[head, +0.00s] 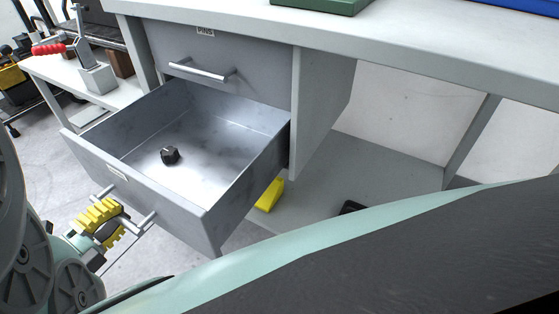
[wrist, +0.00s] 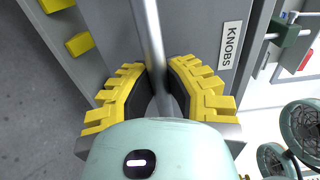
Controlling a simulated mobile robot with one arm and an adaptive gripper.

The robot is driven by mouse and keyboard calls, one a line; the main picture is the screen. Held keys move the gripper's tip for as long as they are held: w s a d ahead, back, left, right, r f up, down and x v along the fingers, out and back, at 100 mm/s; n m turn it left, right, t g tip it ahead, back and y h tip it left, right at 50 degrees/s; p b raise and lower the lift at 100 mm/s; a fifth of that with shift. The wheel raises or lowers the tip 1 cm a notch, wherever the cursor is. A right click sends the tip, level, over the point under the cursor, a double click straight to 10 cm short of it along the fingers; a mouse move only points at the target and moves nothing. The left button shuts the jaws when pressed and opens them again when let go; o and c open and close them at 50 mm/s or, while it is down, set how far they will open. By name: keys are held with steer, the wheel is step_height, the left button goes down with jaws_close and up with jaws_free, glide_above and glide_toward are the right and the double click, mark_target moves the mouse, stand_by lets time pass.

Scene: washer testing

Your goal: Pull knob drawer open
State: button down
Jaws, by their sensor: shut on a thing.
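The knob drawer (head: 137,196) is the lower drawer of a grey cabinet and stands pulled far out. A single black knob (head: 169,155) lies on its metal floor. In the wrist view its front carries a white label (wrist: 230,45) reading KNOBS. My gripper (head: 104,224) is at the drawer's front, at the lower left of the head view. Its yellow fingers are shut on the drawer's bar handle (wrist: 152,40), one on each side of the bar in the wrist view (wrist: 160,85).
The upper drawer (head: 220,60), labelled PINS, is shut above. The worktop (head: 400,40) overhangs the cabinet. A yellow object (head: 269,195) lies beneath, right of the open drawer. A side bench (head: 60,75) with a red-handled clamp (head: 50,48) stands at the left.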

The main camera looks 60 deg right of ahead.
steer(key=shift+a, duration=0.95)
steer(key=c, duration=1)
jaws_free()
steer(key=shift+o, duration=0.2)
steer(key=o, duration=0.4)
steer(key=r, duration=0.6)
steer(key=shift+s+r, duration=0.15)
steer(key=shift+s, duration=0.05)
steer(key=r, duration=0.3)
steer(key=shift+w+d, duration=0.1)
steer(key=shift+w, duration=0.1)
steer(key=c, duration=0.4)
steer(key=shift+s+r, duration=0.1)
steer(key=shift+r, duration=0.3)
steer(key=shift+r, duration=0.1)
